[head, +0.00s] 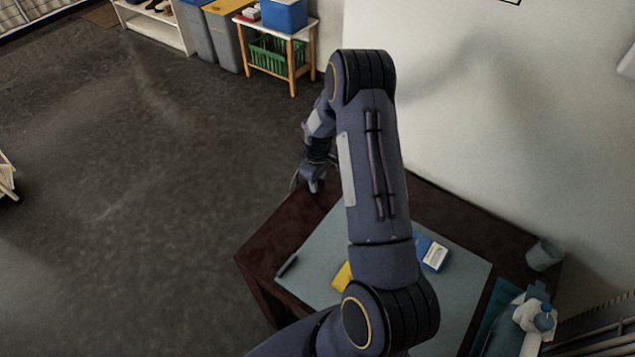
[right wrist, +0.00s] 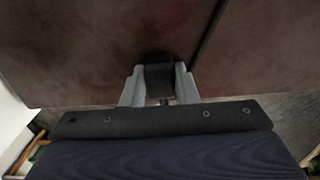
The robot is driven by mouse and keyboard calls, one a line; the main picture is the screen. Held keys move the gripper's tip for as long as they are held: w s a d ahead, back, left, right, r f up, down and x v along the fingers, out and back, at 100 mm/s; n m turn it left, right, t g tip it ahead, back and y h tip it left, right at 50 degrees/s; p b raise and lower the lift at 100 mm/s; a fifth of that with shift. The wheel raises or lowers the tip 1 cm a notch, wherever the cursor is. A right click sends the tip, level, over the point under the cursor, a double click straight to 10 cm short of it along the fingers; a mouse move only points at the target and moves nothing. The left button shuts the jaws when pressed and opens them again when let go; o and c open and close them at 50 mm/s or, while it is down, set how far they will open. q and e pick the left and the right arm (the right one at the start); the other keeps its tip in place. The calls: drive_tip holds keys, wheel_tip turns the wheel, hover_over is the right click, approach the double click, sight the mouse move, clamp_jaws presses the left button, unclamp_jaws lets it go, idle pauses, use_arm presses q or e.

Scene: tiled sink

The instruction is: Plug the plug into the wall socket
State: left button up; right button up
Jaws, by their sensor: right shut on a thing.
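My right arm crosses the middle of the head view. Its gripper (head: 312,180) is partly hidden beyond the forearm, near the table's far left edge. In the right wrist view the two grey fingers of the right gripper (right wrist: 159,88) are shut on a black block, which I take for the plug (right wrist: 158,72). Dark reddish-brown wood fills the view behind it; I cannot tell whether the plug touches it. I cannot make out a wall socket in either view. My left gripper is not in view.
The dark wooden table (head: 290,222) has a grey mat (head: 455,285) bearing a black pen-like item (head: 287,266), a yellow item (head: 342,277) and a blue-and-white box (head: 434,256). The left floor is open.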

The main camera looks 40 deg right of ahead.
drive_tip(key=shift+r, duration=0.4)
wheel_tip(320, 180, up, 2)
drive_tip(key=shift+r, duration=0.25)
drive_tip(key=s+a+r+b, duration=0.2)
drive_tip(key=s+a+r, duration=0.7)
drive_tip(key=s, duration=0.1)
drive_tip(key=shift+a+r, duration=0.35)
drive_tip(key=w+a+m, duration=0.3)
drive_tip(key=w+a, duration=0.4)
drive_tip(key=a, duration=0.3)
drive_tip(key=shift+a, duration=0.15)
drive_tip(key=shift+a+r, duration=0.1)
